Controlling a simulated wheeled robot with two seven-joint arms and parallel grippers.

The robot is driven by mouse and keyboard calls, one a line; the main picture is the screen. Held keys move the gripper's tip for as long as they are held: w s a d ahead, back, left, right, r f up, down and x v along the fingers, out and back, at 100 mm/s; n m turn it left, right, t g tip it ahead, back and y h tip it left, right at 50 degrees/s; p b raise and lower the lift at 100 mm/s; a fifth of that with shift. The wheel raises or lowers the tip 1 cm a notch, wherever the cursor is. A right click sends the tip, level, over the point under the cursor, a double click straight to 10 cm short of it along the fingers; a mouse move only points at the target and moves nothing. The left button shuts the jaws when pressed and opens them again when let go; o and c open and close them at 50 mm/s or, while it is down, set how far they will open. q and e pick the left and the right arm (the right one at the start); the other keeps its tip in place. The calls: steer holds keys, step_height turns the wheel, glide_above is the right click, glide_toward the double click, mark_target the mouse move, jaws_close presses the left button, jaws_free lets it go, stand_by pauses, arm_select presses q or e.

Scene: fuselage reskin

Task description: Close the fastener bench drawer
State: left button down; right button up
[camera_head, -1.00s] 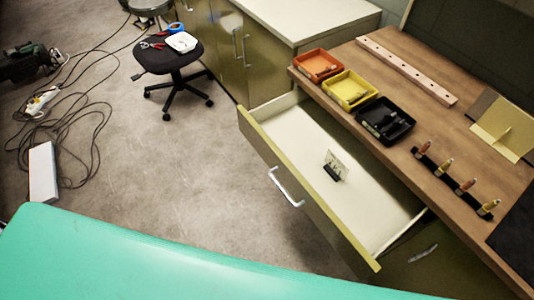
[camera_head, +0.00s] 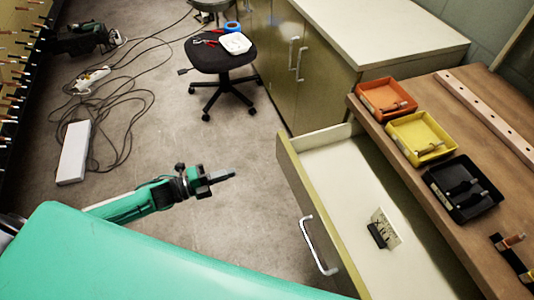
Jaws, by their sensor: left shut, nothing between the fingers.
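The fastener bench drawer (camera_head: 345,165) stands pulled out from under the wooden bench top (camera_head: 440,85). Its olive front carries a silver bar handle (camera_head: 317,245). Inside lies a small black holder (camera_head: 377,235) with a pale card (camera_head: 385,225). My left gripper (camera_head: 222,176) is shut and empty, out over the floor to the left of the drawer front, apart from it and pointing right. My right gripper is not in view.
Orange (camera_head: 386,98), yellow (camera_head: 421,138) and black (camera_head: 461,188) trays stand on the bench. A stool (camera_head: 220,55) with tools and cables (camera_head: 120,125) are on the floor. A cabinet (camera_head: 315,60) stands behind the drawer. Floor between gripper and drawer is clear.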

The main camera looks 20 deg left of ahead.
arm_select(q)
steer(key=p, duration=0.2)
glide_toward(282, 158)
steer(key=shift+m+h, duration=0.3)
steer(key=shift+m, duration=0.1)
steer(key=x, duration=0.6)
steer(key=shift+w, duration=0.3)
steer(key=shift+w+d+f, duration=0.1)
steer(key=shift+w+d, duration=0.05)
steer(key=shift+d, duration=0.1)
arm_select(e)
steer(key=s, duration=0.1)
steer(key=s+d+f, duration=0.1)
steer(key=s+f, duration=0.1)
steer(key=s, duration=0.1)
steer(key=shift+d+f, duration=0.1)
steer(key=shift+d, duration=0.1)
arm_select(q)
steer(key=shift+d, duration=0.1)
